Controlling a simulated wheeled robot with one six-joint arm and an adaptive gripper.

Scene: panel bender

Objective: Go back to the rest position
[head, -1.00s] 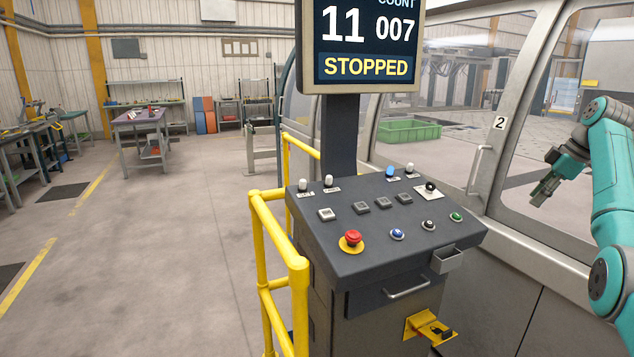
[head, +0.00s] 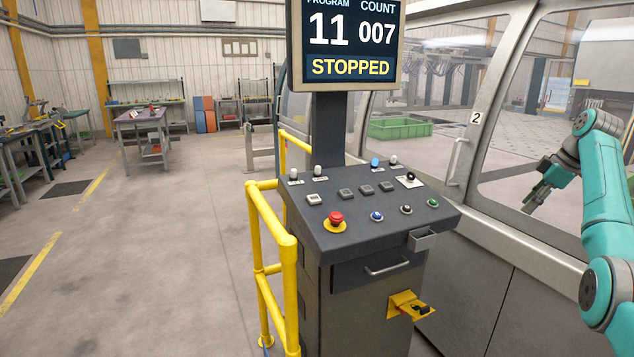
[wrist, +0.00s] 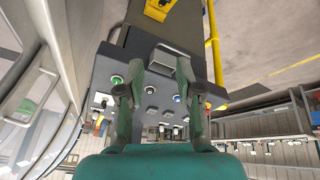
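My gripper (head: 540,193) is at the right of the head view, held up in front of the machine's glazed door and to the right of the control console (head: 350,243). In the wrist view my gripper (wrist: 159,76) has its two dark fingers spread apart with nothing between them. The console's button panel (wrist: 150,95) shows behind the fingers there, with a gap in the head view between gripper and console. The screen (head: 348,45) above the console reads program 11, count 007, STOPPED.
Yellow railing (head: 290,270) stands along the console's left side. The red emergency button (head: 335,219) is on its panel, and a yellow bracket (head: 408,305) juts from its front. A door with a handle (head: 456,160) is on the right. Open floor (head: 150,260) lies to the left.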

